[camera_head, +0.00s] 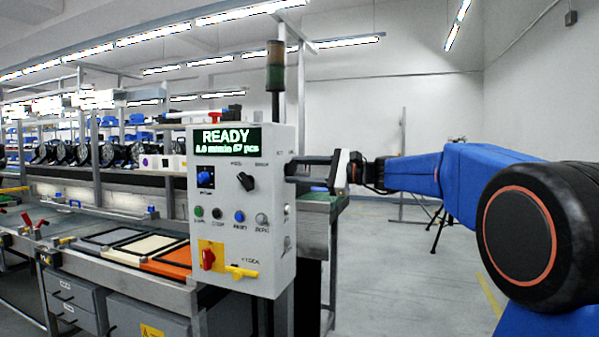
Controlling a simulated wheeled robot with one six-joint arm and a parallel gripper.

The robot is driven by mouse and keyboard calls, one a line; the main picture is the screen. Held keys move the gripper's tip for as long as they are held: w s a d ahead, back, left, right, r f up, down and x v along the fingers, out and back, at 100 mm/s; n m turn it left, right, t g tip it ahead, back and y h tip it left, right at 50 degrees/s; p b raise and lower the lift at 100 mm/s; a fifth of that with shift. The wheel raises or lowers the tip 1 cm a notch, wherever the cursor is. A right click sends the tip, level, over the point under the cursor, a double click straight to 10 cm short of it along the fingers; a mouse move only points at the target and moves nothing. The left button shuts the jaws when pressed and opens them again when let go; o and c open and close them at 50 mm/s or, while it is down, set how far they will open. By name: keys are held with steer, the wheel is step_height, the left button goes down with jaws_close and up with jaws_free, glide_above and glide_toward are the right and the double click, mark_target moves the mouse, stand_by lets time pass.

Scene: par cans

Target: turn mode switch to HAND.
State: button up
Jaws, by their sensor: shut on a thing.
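A grey control box (268,222) stands at the centre of the view, with a green lit display (227,140) reading READY. My gripper (291,171) comes in from the right and its fingertips are at the box's right side face. It is shut on what appears to be the mode switch there, below small lettering too small to read surely. The fingers hide the switch, so its position cannot be told. A black rotary knob (246,181) on the front face points up-left, apart from my gripper.
The front also carries a blue knob (205,178), several push buttons, a red handle (208,259) and a yellow lever (242,272). A signal tower (275,66) rises behind the box. A workbench with trays extends left.

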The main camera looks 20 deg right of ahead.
steer(key=o, duration=1)
steer(key=shift+o, duration=0.2)
steer(key=shift+d, duration=0.1)
steer(key=v, duration=1.7)
steer(key=shift+s+d, duration=0.1)
